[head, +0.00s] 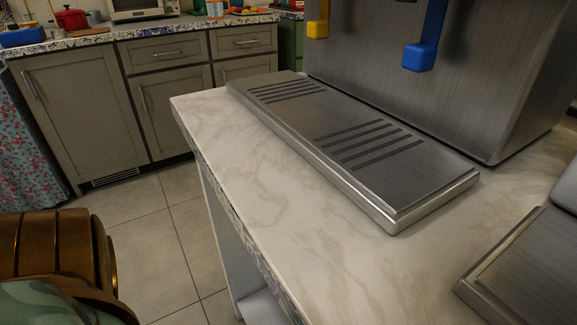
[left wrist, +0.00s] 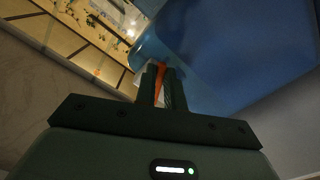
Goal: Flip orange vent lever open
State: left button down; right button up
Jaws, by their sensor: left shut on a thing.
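The orange lever (left wrist: 159,72) shows in the left wrist view as a thin orange strip between my dark fingers. My left gripper (left wrist: 162,76) is shut on it, close against a large smooth blue surface (left wrist: 230,50). The fingers hide much of the lever, and its angle is hard to tell in the dim picture. The head view shows neither the orange lever nor either gripper.
In the head view, a slotted metal drip tray (head: 352,142) lies on the marble counter (head: 235,150). Behind it stands a brushed-metal body (head: 490,80) with a blue tap handle (head: 420,56) and a yellow one (head: 317,28). Another metal piece (head: 530,265) is at lower right. Grey cabinets (head: 80,110) stand beyond.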

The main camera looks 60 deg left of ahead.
pick_arm(q)
jog(key=c, duration=1.5)
grip_release()
jog(key=shift+c, duration=0.2)
jog(key=shift+o, duration=0.3)
pick_arm(e)
jog(key=shift+w+r, duration=0.15)
jog(key=shift+w, duration=0.05)
pick_arm(q)
jog(key=shift+s, duration=0.1)
